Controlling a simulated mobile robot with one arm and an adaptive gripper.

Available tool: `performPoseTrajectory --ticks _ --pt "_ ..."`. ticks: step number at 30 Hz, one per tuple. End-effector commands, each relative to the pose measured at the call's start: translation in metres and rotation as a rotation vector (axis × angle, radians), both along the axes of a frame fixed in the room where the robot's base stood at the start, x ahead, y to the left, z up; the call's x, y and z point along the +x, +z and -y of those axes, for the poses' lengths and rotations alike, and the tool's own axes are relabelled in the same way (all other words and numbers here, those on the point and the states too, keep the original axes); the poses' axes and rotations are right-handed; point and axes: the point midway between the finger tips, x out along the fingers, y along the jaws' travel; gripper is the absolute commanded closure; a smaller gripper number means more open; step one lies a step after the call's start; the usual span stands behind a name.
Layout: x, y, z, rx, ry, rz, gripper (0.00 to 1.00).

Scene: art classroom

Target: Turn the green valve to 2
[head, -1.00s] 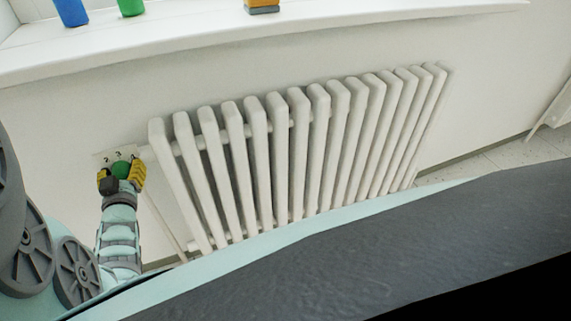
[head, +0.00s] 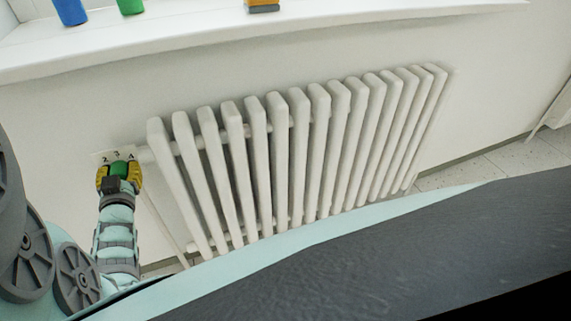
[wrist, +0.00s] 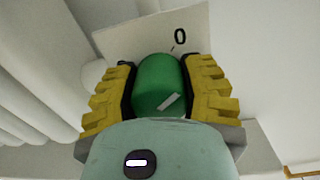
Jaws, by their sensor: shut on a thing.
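The green valve (head: 121,168) sits at the left end of the radiator, in front of a pale number plate (head: 98,157). The plate shows 2, 3 and 4 in the head view. My gripper (head: 119,175) is shut on the valve, with one yellow finger on each side. In the wrist view the green valve (wrist: 155,80) stands between the fingers, and a white mark shows on its near side. A 0 with a tick shows on the plate (wrist: 140,35) just beyond the valve. Where the valve's mark points on the scale is not clear.
The white ribbed radiator (head: 280,160) fills the wall right of the valve. A white windowsill (head: 190,45) runs above, with a blue object (head: 71,11), a green object (head: 130,6) and an orange object (head: 262,4) on it. A thin pipe drops below the valve.

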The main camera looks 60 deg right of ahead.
Motion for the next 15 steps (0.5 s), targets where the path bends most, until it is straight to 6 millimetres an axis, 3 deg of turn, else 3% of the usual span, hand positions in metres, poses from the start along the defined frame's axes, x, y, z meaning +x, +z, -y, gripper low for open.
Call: performPoseTrajectory --ticks 15 --pt "-0.0001 -0.0042 0.0005 0.404 -0.002 0.27 0.93"
